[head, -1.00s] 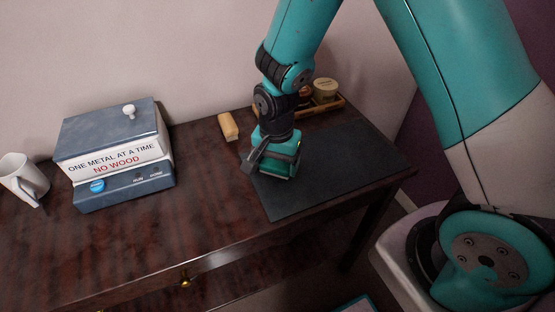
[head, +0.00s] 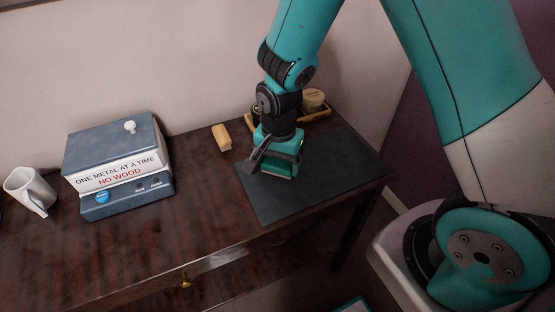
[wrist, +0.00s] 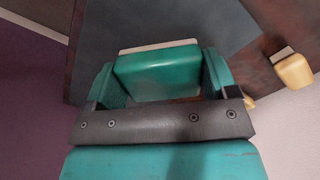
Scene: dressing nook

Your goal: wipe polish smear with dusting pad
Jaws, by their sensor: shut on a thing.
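The dusting pad (wrist: 157,73) is a teal block with a pale underside, seen in the wrist view. My gripper (wrist: 160,82) is shut on it, with a finger on each side. In the head view the pad (head: 283,170) is low over the left part of a dark mat (head: 310,185), below my gripper (head: 274,160). I cannot tell for sure whether it touches the mat. No polish smear can be made out; the pad and my arm hide part of the mat.
A yellowish block (head: 221,137) lies left of the mat. A wooden tray (head: 318,115) with jars (head: 313,99) stands behind my gripper. The table (head: 150,240) is bare at front.

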